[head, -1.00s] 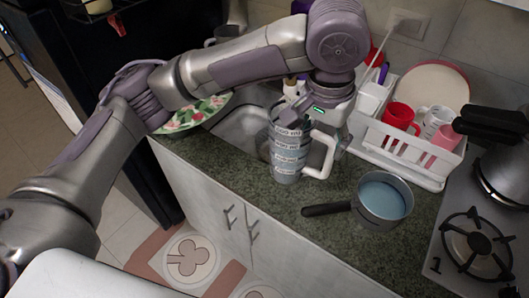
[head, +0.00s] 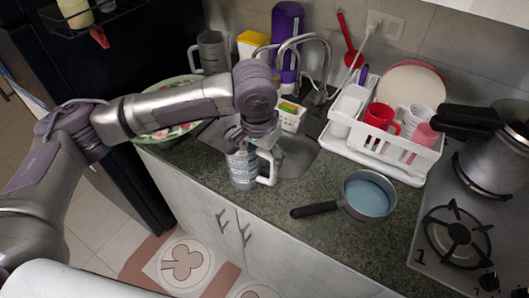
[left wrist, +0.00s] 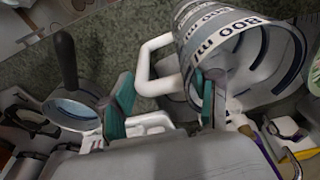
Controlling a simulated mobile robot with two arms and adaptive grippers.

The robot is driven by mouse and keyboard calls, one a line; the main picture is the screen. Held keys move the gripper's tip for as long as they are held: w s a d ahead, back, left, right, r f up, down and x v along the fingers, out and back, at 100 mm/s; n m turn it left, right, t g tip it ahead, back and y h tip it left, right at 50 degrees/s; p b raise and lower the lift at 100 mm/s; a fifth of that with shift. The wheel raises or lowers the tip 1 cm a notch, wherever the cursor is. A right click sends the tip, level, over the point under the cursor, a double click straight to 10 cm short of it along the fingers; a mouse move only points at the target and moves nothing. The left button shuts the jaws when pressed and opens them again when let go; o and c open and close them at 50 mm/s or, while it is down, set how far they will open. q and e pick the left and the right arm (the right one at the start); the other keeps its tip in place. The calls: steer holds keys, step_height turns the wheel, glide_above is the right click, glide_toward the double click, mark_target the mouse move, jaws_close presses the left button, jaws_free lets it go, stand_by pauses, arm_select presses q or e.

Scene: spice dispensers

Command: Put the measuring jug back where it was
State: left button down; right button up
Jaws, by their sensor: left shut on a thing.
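The measuring jug (head: 243,172) is a grey cup with printed scale bands and a white handle. It is upright at the front of the counter, before the sink; I cannot tell if its base touches the counter. My left gripper (head: 247,143) is above it and shut on its upper part near the handle. In the left wrist view the jug (left wrist: 222,38) fills the upper right, with one fingertip at its rim and the other beyond the white handle. My right gripper is not in view.
A white dish rack (head: 385,150) and stove (head: 455,235) are further right. A floral plate (head: 160,130), grey pitcher (head: 213,52) and tap (head: 318,55) are behind or left.

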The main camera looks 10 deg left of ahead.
arm_select(q)
steer(key=shift+c, duration=1.3)
jaws_free()
steer(key=shift+f, duration=0.1)
steer(key=shift+r, duration=0.25)
step_height(320, 180, up, 12)
steer(key=s+b, duration=0.1)
steer(key=shift+s+a+f, duration=0.15)
steer(key=shift+s+a, duration=0.15)
steer(key=shift+s, duration=0.05)
steer(key=shift+f, duration=0.1)
